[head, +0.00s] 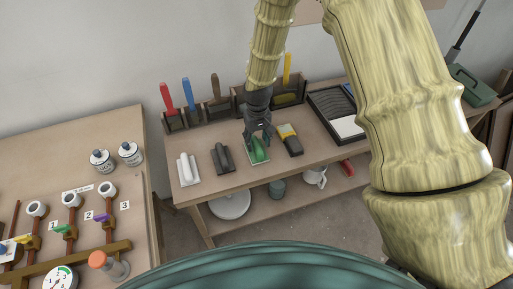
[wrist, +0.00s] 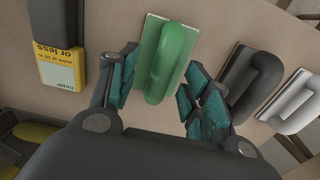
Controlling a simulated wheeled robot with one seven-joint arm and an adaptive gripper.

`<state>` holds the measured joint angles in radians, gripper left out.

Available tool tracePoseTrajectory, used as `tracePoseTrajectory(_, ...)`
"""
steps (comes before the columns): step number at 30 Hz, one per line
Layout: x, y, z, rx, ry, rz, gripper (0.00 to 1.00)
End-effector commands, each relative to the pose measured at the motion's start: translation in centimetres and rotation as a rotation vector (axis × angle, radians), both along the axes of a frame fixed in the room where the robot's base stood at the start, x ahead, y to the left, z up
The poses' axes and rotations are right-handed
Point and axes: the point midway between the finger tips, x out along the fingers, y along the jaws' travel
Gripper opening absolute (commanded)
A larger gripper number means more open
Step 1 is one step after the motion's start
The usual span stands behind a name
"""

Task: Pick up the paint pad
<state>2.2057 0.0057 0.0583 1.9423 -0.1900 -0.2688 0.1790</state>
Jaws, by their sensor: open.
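A green-handled pad (head: 259,153), which looks like the paint pad, lies flat on the wooden bench. In the wrist view the open gripper (wrist: 158,88) has one finger on each side of the handle, with a gap visible on both sides. The handle's near end lies between the fingertips. I cannot tell the exact height of the fingertips above the bench.
A dark-handled tool (head: 222,157) and a white-handled tool (head: 188,169) lie to the left. A yellow and black meter (head: 289,140) lies close on the right. Behind are racks with upright tools (head: 188,100). A black tray (head: 331,106) is farther right.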

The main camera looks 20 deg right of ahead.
Motion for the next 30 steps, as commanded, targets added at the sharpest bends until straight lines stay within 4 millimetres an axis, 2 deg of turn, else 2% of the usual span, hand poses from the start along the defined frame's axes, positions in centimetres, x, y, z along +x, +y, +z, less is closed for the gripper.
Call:
tracePoseTrajectory(9, 0.2, 0.3, -2.8, 0.0, 0.001, -0.001, 0.48)
tracePoseTrajectory(19, 0.2, 0.3, -3.3, 0.0, 0.0, 0.0, 0.48)
tracePoseTrajectory(20, 0.2, 0.3, -3.3, 0.0, 0.0, 0.0, 0.47)
tracePoseTrajectory(27, 0.3, 0.3, -3.2, 0.0, 0.0, 0.0, 0.03)
tracePoseTrajectory(30, 0.3, 0.3, -3.2, 0.0, 0.0, 0.0, 0.0)
